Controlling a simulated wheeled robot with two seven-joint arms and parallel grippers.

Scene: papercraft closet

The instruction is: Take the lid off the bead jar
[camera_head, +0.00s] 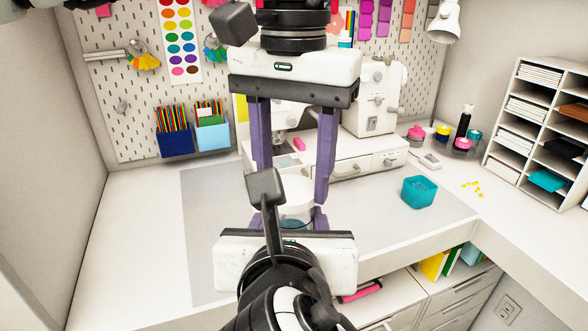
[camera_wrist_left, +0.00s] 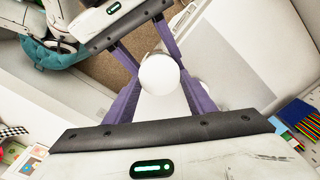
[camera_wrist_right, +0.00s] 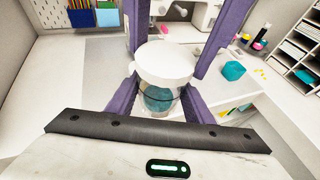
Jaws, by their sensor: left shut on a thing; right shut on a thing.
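The bead jar (camera_wrist_right: 158,100) is a clear jar with teal contents, upright in the right wrist view. Its round white lid (camera_wrist_right: 165,62) is at its top; I cannot tell whether it is seated or slightly raised. The lid also shows from above in the left wrist view (camera_wrist_left: 160,75). My left gripper (camera_head: 294,190) comes from above and behind, its purple fingers shut on the lid from both sides. My right gripper (camera_head: 297,217) comes from the front, shut on the jar body. In the head view, my right wrist hides much of the jar.
A teal cup (camera_head: 419,192) stands to the right on the desk, with yellow beads (camera_head: 473,189) beyond it. A white sewing machine (camera_head: 375,97) stands behind. A paper shelf (camera_head: 540,125) is at the right. The grey mat (camera_head: 205,230) is clear on the left.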

